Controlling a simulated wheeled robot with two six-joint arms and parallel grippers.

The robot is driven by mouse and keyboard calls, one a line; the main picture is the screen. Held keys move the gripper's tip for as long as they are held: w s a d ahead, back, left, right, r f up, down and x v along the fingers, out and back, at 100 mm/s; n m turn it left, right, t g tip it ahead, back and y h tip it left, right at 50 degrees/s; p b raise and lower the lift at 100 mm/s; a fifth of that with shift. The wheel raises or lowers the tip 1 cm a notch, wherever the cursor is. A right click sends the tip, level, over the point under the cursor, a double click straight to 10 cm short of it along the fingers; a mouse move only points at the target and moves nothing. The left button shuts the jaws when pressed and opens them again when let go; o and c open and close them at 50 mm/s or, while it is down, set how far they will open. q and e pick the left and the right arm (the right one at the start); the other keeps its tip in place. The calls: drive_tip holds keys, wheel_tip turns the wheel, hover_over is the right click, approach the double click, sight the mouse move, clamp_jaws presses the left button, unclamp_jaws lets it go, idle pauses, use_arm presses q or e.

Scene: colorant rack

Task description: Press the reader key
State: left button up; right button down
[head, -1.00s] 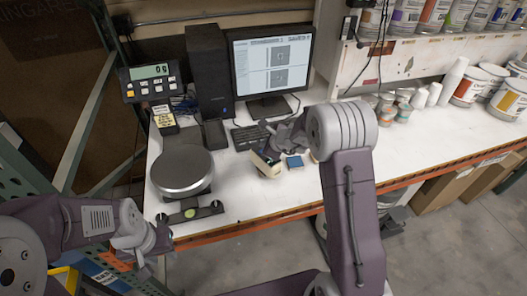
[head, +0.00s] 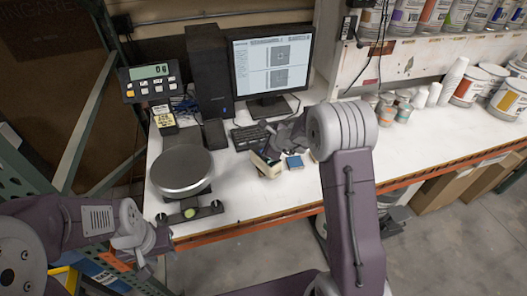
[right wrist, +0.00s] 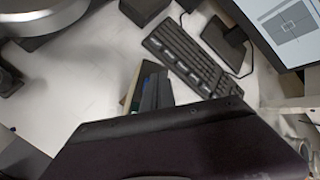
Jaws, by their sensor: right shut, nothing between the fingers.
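A small beige and dark device (head: 266,166), which may be the reader, sits on the white bench in front of the keyboard. A blue-topped block (head: 294,162) stands just right of it. I cannot make out a key on either. My right gripper (head: 273,149) is shut and empty, low over the device's back side; I cannot tell whether it touches. In the right wrist view its dark fingers (right wrist: 155,92) are beside the device, which is partly hidden by them. My left gripper (head: 163,240) hangs at the bench's front left corner, its jaws unclear.
A round silver scale plate (head: 181,173) is at the left, with a display panel (head: 150,80) behind it. A keyboard (head: 249,136), monitor (head: 271,63) and black computer tower (head: 208,70) stand behind the device. Cups and paint tubs (head: 467,88) line the right. The bench's front middle is clear.

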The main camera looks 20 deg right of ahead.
drive_tip(key=shift+f+b, duration=0.4)
drive_tip(key=shift+b, duration=0.1)
drive_tip(key=shift+f+b, duration=0.4)
drive_tip(key=shift+b, duration=0.1)
idle(0.4)
drive_tip(key=shift+r, duration=0.15)
drive_tip(key=shift+r+p, duration=0.65)
wheel_tip(320, 180, up, 5)
drive_tip(key=p, duration=0.4)
drive_tip(key=shift+r, duration=0.15)
idle(0.7)
